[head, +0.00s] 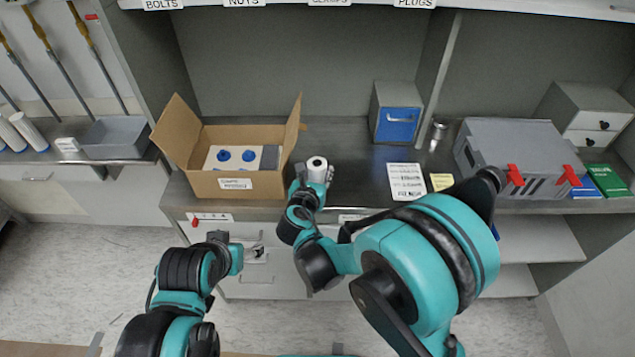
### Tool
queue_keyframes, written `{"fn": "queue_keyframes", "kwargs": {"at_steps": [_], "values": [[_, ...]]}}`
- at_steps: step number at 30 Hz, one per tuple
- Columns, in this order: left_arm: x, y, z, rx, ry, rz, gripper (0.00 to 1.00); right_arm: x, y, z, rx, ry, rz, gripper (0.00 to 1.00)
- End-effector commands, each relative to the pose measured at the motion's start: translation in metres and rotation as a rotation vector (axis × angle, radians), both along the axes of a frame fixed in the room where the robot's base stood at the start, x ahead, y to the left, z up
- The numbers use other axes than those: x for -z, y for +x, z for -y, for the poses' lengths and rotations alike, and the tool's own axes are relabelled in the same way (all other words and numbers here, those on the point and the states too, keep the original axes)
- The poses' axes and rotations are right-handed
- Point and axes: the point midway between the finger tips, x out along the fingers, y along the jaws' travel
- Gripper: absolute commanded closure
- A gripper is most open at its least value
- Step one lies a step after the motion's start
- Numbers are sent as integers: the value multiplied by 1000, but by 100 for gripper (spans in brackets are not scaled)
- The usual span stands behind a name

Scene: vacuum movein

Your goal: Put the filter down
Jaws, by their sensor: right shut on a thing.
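The filter (317,169), a small white cylinder with a dark hole in its top, stands upright at the front of the grey bench, just right of the cardboard box. My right gripper (321,184) is shut on it from the front; its fingers are mostly hidden behind my wrist. I cannot tell whether the filter's base touches the bench top. My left gripper (257,250) is low in front of the drawers, away from the filter. It is small in the picture and its jaws are unclear.
The open cardboard box (207,184) holds a white block with blue round caps. A blue-fronted bin (397,122), a metal cylinder (438,134), a paper sheet (406,182) and a grey case (510,150) with red latches stand to the right. The bench behind the filter is clear.

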Motion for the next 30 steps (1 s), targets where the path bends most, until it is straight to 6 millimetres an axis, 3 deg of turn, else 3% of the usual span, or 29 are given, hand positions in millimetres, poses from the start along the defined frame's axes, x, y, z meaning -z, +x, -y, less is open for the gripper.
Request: {"fn": "queue_keyframes", "kwargs": {"at_steps": [6, 17, 18, 20, 30], "values": [[20, 0, 0, 0, 0, 0, 31, 35, 0, 0, 0, 0, 0, 94], [22, 0, 0, 0, 0, 0, 31, 38, -1, 1, 0, 0, 0, 94], [22, 0, 0, 0, 0, 0, 31, 38, -1, 1, 0, 0, 0, 51], [21, 0, 0, 0, 0, 0, 31, 37, 0, 1, 0, 0, 0, 35], [19, 0, 0, 0, 0, 0, 31, 35, 0, 1, 0, 0, 0, 35]]}}
